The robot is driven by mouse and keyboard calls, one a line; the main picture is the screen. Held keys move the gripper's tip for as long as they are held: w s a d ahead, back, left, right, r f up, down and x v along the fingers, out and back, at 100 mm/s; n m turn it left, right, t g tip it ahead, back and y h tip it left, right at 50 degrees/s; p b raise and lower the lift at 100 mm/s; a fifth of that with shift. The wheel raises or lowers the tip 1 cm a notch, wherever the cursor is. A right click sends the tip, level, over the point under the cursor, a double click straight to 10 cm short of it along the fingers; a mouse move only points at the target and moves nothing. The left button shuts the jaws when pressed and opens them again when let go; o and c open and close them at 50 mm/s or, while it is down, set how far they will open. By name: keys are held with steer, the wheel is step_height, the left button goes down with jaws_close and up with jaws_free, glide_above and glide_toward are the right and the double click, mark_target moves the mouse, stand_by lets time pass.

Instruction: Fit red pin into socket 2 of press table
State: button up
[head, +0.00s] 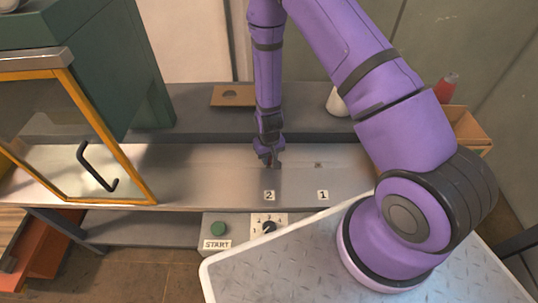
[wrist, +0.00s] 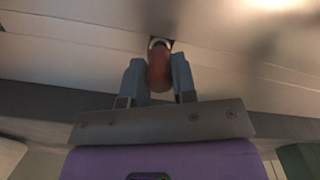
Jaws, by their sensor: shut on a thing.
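My gripper (head: 268,157) points down at the grey metal press table (head: 210,182), just behind the label 2 (head: 269,196). In the wrist view my gripper (wrist: 158,83) is shut on the red pin (wrist: 159,72), with a finger on each side. The pin's far end meets a pale ring at a small dark opening (wrist: 170,42) in the table surface. How deep the pin sits there cannot be told. In the head view the gripper hides the pin and socket 2. Socket 1 (head: 318,165) shows as a small mark behind the label 1 (head: 323,195).
A yellow-framed glass door (head: 128,140) with a black handle stands open at left, beside a green housing (head: 105,60). A START button (head: 218,229) and dial (head: 268,227) are below the table edge. Behind are a brown holed plate (head: 233,96) and a white flask (head: 338,103).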

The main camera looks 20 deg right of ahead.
steer(key=shift+f, duration=0.45)
steer(key=shift+f, duration=0.3)
steer(key=o, duration=1)
steer(key=shift+r, duration=0.15)
step_height(320, 180, up, 10)
steer(key=shift+r, duration=0.25)
